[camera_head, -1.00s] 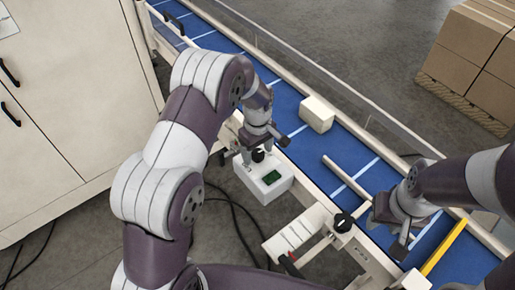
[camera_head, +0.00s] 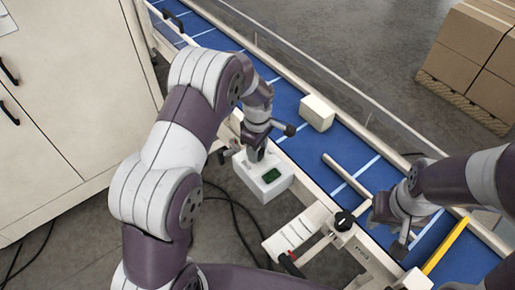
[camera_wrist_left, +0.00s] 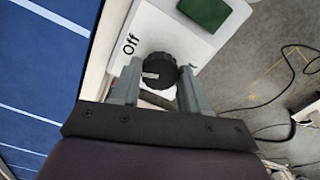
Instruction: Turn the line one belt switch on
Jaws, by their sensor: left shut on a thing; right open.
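The switch is a black round knob (camera_wrist_left: 160,70) on a white box with a green screen, beside the blue belt. In the left wrist view, the printed word "Off" is left of the knob, and a pale mark shows on the knob. My left gripper (camera_wrist_left: 157,85) has its fingers on either side of the knob, shut on it. In the head view my left gripper (camera_head: 256,154) is over the white switch box (camera_head: 266,189) and hides the knob. My right gripper (camera_head: 388,226) is open and empty over the belt's near edge.
The blue belt (camera_head: 300,137) runs diagonally, with a pale block (camera_head: 317,113) on it. A pale cabinet (camera_head: 60,110) stands left. Cables lie on the floor.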

